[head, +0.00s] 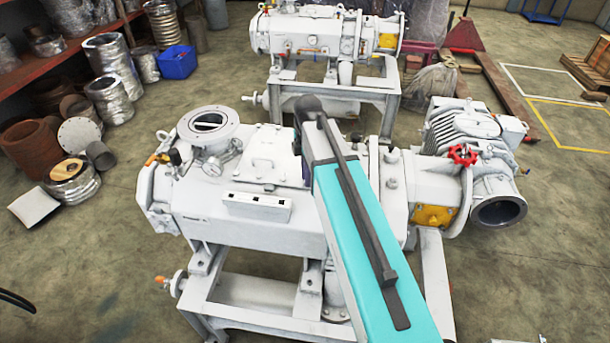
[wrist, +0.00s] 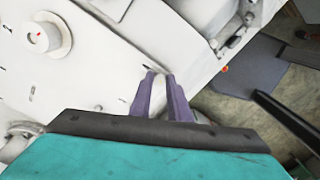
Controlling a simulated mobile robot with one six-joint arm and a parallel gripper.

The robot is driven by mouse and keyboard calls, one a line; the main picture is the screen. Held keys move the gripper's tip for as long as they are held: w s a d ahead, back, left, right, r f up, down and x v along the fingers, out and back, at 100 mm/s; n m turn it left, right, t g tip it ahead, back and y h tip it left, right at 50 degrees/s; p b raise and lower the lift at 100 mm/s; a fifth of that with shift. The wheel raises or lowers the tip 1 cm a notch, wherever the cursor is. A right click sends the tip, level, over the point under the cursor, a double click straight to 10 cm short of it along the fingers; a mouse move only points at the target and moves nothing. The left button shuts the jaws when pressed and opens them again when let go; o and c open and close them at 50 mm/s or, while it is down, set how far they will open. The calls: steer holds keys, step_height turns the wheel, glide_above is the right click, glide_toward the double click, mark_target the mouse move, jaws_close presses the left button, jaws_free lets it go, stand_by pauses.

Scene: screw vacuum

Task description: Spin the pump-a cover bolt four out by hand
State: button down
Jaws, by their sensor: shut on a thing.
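A white pump (head: 280,222) stands on a frame in the middle of the head view. A square cover plate (head: 262,160) with a handle lies on its top. In the wrist view, the pale pump casing (wrist: 85,75) fills the left and middle. My gripper (wrist: 160,74) has its two purple fingers close together at the casing's surface, near its right edge. They are shut on a small pale thing, most likely the cover bolt, mostly hidden between the fingers. My teal arm hides the gripper in the head view.
A second white pump (head: 325,35) stands behind. A red handwheel (head: 462,155) and an open flange (head: 499,211) are at the right of the near pump. A white switch box (head: 257,206) sits on the pump's front. Metal cylinders and a blue crate (head: 177,62) stand at the left.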

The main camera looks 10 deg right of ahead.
steer(key=shift+w+f, duration=0.1)
stand_by(0.3)
steer(key=c, duration=1.7)
jaws_free()
steer(key=shift+w+f, duration=0.1)
steer(key=shift+o, duration=0.2)
steer(key=shift+r, duration=0.25)
steer(key=shift+r, duration=0.45)
step_height(320, 180, up, 12)
steer(key=b, duration=0.3)
steer(key=shift+r, duration=0.25)
